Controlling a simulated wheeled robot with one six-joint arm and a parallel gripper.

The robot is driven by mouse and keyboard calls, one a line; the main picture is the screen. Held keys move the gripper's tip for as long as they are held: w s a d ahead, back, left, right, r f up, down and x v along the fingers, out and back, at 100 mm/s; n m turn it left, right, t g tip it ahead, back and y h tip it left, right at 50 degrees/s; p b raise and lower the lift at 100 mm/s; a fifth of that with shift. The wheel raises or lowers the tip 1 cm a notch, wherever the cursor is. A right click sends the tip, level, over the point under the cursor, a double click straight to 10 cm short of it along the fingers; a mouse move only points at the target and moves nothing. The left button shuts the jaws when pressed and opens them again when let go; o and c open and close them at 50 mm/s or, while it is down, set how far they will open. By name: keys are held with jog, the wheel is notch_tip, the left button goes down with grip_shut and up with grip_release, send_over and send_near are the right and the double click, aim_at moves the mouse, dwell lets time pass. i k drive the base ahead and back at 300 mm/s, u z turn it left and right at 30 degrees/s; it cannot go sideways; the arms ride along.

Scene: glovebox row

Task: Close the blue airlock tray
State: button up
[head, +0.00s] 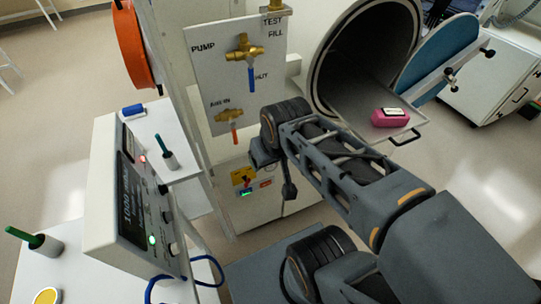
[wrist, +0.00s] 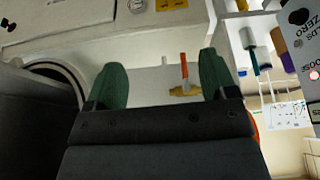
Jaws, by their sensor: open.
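The airlock with the blue round door (head: 440,62) stands open at the upper right of the head view. Its grey tray (head: 408,130) is slid out of the round chamber (head: 362,50). A black loop handle (head: 405,138) is on the tray's front edge, and a pink box with a white top (head: 390,117) lies on the tray. My gripper (wrist: 163,72) is open and empty in the wrist view, its two green fingers apart. In the head view my arm reaches left, apart from the tray, near the valve panel. The fingertips are not clear there.
A white valve panel (head: 237,75) with brass valves stands left of the airlock. An orange-handled valve (wrist: 184,72) shows between my fingers. A control box (head: 135,205) stands at left. An orange round door (head: 133,45) is at upper left. Floor right of the tray is clear.

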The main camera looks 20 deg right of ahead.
aim_at(353, 94)
jog(key=z, duration=1.95)
